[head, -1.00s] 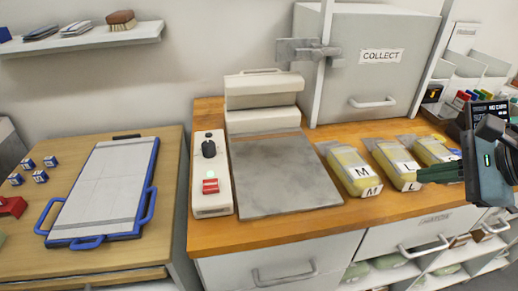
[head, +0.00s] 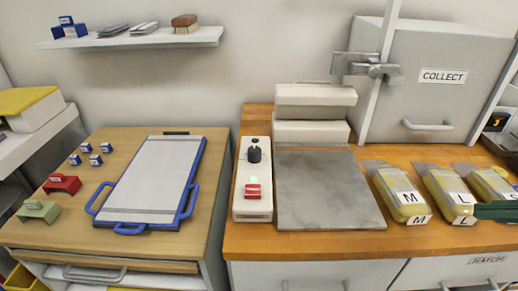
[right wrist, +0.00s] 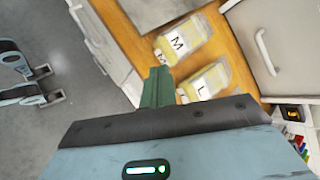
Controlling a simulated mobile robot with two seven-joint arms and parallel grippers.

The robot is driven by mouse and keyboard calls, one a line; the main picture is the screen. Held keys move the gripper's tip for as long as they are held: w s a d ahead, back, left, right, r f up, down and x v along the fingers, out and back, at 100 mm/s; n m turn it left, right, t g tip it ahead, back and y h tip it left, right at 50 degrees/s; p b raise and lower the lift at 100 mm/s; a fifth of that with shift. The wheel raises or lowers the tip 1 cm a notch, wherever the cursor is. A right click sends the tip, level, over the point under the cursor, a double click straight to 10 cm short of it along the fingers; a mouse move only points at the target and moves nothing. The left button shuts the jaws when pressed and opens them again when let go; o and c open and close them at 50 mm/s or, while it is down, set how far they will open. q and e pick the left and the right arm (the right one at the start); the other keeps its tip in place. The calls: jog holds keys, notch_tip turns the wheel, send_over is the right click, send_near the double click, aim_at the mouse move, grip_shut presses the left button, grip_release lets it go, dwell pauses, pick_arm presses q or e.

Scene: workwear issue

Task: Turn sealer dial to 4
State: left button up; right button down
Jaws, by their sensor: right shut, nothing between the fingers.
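The sealer's control box (head: 252,205) is a narrow white unit on the wooden counter, left of the grey sealing plate (head: 325,190). Its black dial (head: 254,153) stands near the back of the box. The dial's numbers are too small to read. A green light and a red switch (head: 253,191) sit in front of it. The white sealer head (head: 314,110) is behind the plate. My right gripper (head: 495,211) shows at the right edge, far from the dial, beside the yellow packs. In the right wrist view its green fingers (right wrist: 157,87) are together and empty. My left gripper is out of view.
Yellow packs marked M (head: 398,190) and L (head: 449,195) lie right of the plate. A grey COLLECT locker (head: 440,85) stands behind. Space above the plate is clear.

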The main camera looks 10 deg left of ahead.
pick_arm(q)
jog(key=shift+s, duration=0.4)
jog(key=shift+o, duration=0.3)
